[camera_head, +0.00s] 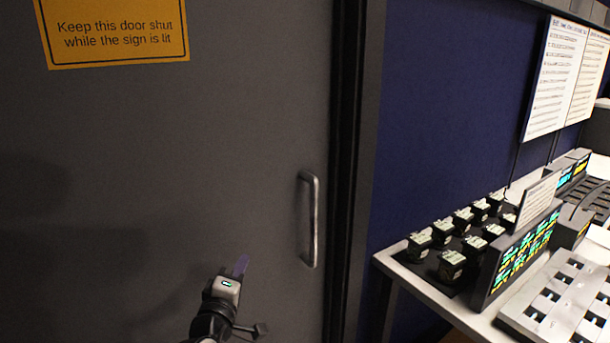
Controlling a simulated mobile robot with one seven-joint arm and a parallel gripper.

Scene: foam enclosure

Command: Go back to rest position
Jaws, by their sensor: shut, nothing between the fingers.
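My gripper (240,266) is low in the middle of the head view, in front of a large dark grey door (190,160). Its fingers are dark and small against the door, and they look shut with nothing between them. The door's metal pull handle (313,220) is to the right of my gripper and a little higher. A gap shows in the picture between the fingers and the handle. The lower part of my arm is cut off by the bottom edge.
A yellow sign (115,30) is on the door. Right of the dark door frame (356,160) is a blue wall (440,110). A white table (425,285) there bears several small dark boxes (452,265), a lit display panel (520,250) and a slotted tray (565,300). White notice boards (557,75) stand above it.

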